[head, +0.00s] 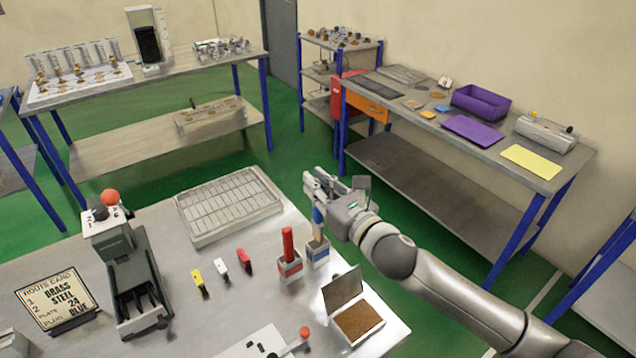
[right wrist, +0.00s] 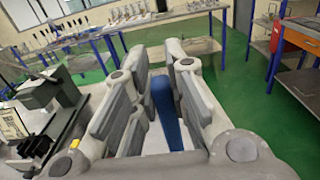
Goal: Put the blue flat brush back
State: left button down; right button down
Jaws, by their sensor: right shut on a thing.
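My right gripper (head: 326,190) is shut on the blue flat brush (head: 317,216), also seen as a blue handle (right wrist: 165,112) between the fingers in the right wrist view. The brush hangs roughly upright, handle up, its tan lower part at the mouth of the white cup with a blue band (head: 317,254). I cannot tell how far the lower end is inside the cup. A red brush (head: 288,243) stands upright in the red-banded cup (head: 290,267) beside it. My left gripper is not in view.
An open box with a brown pad (head: 358,322) lies in front of the cups. Yellow, white and red small pieces (head: 220,268) stand to their left. A grey slotted tray (head: 228,205) is behind, a press (head: 128,265) farther left. A red-knobbed lever (head: 304,334) is near the front edge.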

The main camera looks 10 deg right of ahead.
jog(key=shift+f+b, duration=0.35)
jog(key=shift+f, duration=0.25)
jog(key=c, duration=1.4)
grip_release()
jog(key=shift+c, duration=0.2)
jog(key=shift+r, duration=0.15)
jog(key=shift+r+p, duration=0.35)
jog(key=shift+r, duration=0.1)
jog(key=b+v, duration=0.4)
jog(key=v, duration=0.8)
